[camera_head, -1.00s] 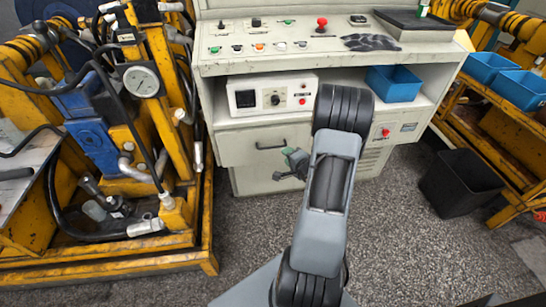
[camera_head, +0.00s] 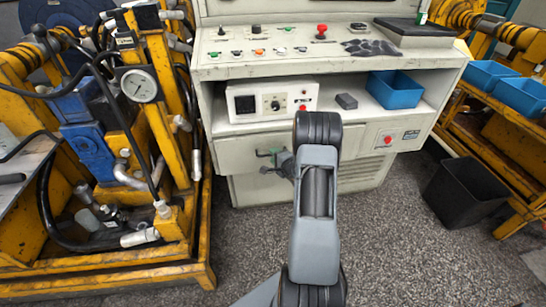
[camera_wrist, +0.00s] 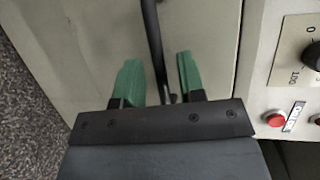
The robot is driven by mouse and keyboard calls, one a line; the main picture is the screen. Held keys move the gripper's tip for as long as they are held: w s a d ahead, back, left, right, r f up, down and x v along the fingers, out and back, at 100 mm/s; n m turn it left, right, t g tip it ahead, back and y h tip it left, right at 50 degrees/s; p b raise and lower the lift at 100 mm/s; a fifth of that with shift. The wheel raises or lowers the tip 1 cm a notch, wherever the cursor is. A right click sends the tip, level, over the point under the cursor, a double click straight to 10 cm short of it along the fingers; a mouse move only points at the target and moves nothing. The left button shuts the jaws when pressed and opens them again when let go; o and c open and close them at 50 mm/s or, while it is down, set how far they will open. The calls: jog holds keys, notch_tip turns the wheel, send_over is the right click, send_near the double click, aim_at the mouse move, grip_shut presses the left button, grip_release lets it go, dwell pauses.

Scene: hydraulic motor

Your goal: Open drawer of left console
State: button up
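The left console is the grey control cabinet in the head view, and its drawer (camera_head: 240,160) is below the open shelf. The drawer front looks shut. My gripper (camera_head: 271,157) is at the drawer front, partly hidden by my arm. In the wrist view, the dark bar handle (camera_wrist: 152,35) runs between the two green fingers of my gripper (camera_wrist: 156,62). The fingers are open, one on each side of the handle, with a gap visible on both sides. Contact with the handle is not visible.
A control box (camera_head: 270,99), a small grey block (camera_head: 346,101) and a blue bin (camera_head: 395,88) stand on the shelf above. A yellow machine frame (camera_head: 205,235) stands close on the left. A black bin (camera_head: 462,192) stands on the floor to the right. The floor before the console is clear.

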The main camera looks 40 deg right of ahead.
jog(key=shift+w+f, duration=0.1)
jog(key=shift+w, duration=0.6)
grip_shut()
